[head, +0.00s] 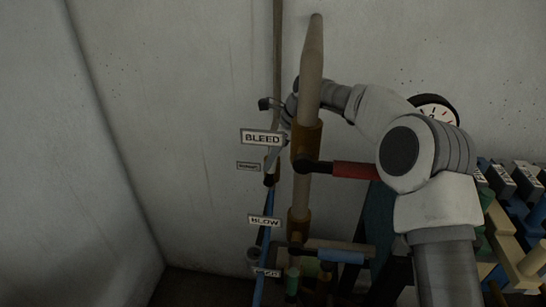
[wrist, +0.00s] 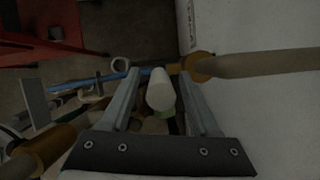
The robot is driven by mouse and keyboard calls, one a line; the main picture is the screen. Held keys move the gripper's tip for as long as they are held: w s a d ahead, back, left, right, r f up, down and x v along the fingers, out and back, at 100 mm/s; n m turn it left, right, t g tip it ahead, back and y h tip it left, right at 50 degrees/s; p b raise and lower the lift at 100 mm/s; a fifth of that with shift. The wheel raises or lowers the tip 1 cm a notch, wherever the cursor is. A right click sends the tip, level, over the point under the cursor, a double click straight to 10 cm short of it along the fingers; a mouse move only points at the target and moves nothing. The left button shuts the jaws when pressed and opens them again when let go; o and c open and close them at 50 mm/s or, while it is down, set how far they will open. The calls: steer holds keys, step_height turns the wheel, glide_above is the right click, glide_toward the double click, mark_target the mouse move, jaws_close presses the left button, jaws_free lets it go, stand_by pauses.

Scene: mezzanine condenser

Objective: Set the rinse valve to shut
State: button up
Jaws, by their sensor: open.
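I cannot read a rinse label in either view, so I cannot tell for certain which valve is the rinse valve. In the wrist view, a pale, round-ended handle (wrist: 160,92) lies between the fingers of my gripper (wrist: 160,78). The fingers are open, with a gap visible on both sides of the handle. A brass fitting (wrist: 198,66) on a pipe is just beyond the right finger.
The upright pipe (head: 311,65) carries a red-handled valve (head: 352,169) and, lower, a blue-handled valve (head: 340,256) near the BLOW label (head: 264,220). A small label (head: 248,166) is unreadable. A gauge (head: 436,109) and several coloured blocks are at right. The left wall side is clear.

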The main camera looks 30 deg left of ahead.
jaws_close()
stand_by(0.3)
stand_by(1.1)
